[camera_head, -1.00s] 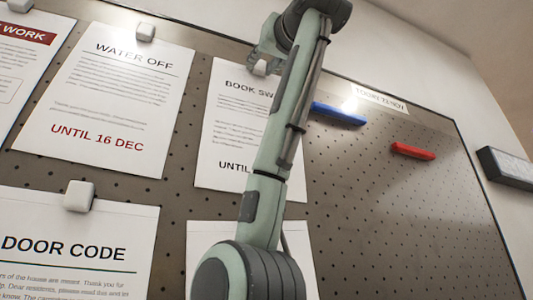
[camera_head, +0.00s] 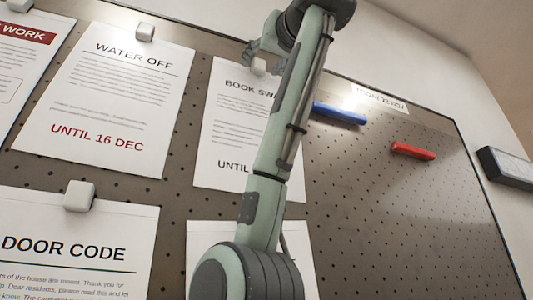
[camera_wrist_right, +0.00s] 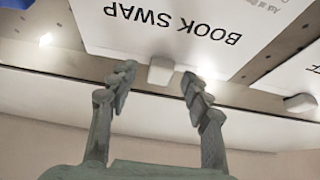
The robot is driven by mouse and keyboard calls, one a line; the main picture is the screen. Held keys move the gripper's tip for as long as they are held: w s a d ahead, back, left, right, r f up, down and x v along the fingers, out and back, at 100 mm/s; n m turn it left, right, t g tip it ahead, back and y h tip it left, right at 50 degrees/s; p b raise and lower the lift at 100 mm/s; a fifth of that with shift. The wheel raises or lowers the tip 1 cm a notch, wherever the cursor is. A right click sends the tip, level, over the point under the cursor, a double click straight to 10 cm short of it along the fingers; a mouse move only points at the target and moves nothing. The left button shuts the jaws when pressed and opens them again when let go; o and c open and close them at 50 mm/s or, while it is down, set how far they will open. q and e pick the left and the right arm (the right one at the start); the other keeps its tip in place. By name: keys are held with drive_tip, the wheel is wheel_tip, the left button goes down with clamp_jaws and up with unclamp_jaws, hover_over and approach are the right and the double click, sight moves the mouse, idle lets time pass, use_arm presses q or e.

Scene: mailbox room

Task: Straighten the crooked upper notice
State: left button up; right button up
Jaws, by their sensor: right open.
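The upper BOOK SWAP notice (camera_head: 225,130) hangs in the middle of the board, partly hidden by my right arm. It shows upside down in the right wrist view (camera_wrist_right: 165,35); I cannot tell clearly how far it tilts. A white magnet (camera_head: 259,67) sits at its top edge, also seen in the right wrist view (camera_wrist_right: 161,71). My right gripper (camera_head: 262,50) is at the magnet. In the right wrist view the gripper (camera_wrist_right: 157,78) is open and empty, one finger on each side of the magnet with gaps. My left gripper is not in view.
Other notices are WATER OFF (camera_head: 120,90), DOOR CODE (camera_head: 70,240) and one reading WORK (camera_head: 25,70). A blue marker (camera_head: 340,113) and a red one (camera_head: 413,151) lie on the perforated board (camera_head: 400,220). The board's right side is mostly bare.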

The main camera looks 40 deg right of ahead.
drive_tip(key=v, duration=1.1)
